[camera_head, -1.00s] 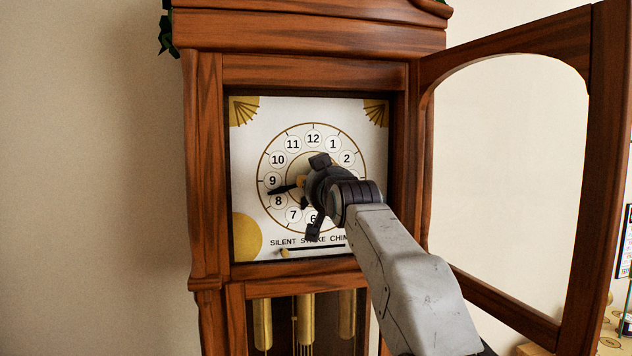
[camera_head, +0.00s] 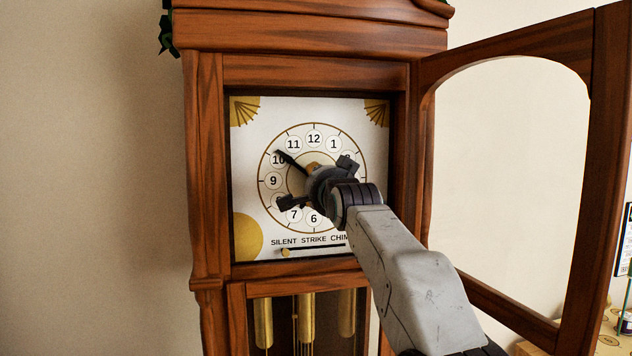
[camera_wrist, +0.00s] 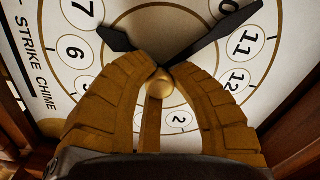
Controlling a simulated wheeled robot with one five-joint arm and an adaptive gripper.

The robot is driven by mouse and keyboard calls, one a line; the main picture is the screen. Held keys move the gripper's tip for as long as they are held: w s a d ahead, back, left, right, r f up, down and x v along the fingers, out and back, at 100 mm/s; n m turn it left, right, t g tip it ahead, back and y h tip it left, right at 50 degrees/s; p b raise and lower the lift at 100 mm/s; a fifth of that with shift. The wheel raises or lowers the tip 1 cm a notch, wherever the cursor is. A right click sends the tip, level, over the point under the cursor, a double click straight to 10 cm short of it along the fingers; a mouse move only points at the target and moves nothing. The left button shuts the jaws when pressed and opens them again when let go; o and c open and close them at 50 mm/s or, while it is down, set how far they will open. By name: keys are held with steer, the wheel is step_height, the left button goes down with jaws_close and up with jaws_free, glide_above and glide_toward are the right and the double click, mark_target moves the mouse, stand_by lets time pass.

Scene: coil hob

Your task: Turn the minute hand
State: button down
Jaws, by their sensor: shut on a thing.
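The clock's black minute hand (camera_head: 289,158) points at the 10 in the head view. In the wrist view the long minute hand (camera_wrist: 215,33) runs to the upper right between the 10 and the 11. A short black hour hand (camera_wrist: 115,39) points near the 7. My gripper (camera_head: 312,170) is at the middle of the white dial (camera_head: 250,135). In the wrist view my gripper's brown fingers (camera_wrist: 161,66) are shut on the minute hand at its hub, around a round brass knob (camera_wrist: 160,85). The exact contact is partly hidden by the fingers.
The wooden clock case (camera_head: 207,150) frames the dial closely. Its glazed door (camera_head: 605,140) stands open at the right, beside my arm. Brass weights (camera_head: 306,318) hang below. The slotted strip (camera_head: 315,249) labelled silent, strike and chime lies under the dial.

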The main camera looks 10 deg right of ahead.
steer(key=m, duration=0.5)
steer(key=shift+d+r+m, duration=0.1)
steer(key=shift+r+m, duration=0.05)
steer(key=shift+m, duration=0.15)
steer(key=m, duration=0.3)
steer(key=shift+f+m, duration=0.2)
steer(key=shift+m, duration=0.2)
steer(key=shift+f+m, duration=0.2)
steer(key=shift+m, duration=0.2)
steer(key=c, duration=1.6)
jaws_free()
steer(key=shift+o, duration=1.4)
steer(key=shift+s+d+r, duration=0.1)
steer(key=shift+s+d, duration=0.05)
steer(key=shift+o, duration=1.4)
steer(key=shift+r, duration=0.1)
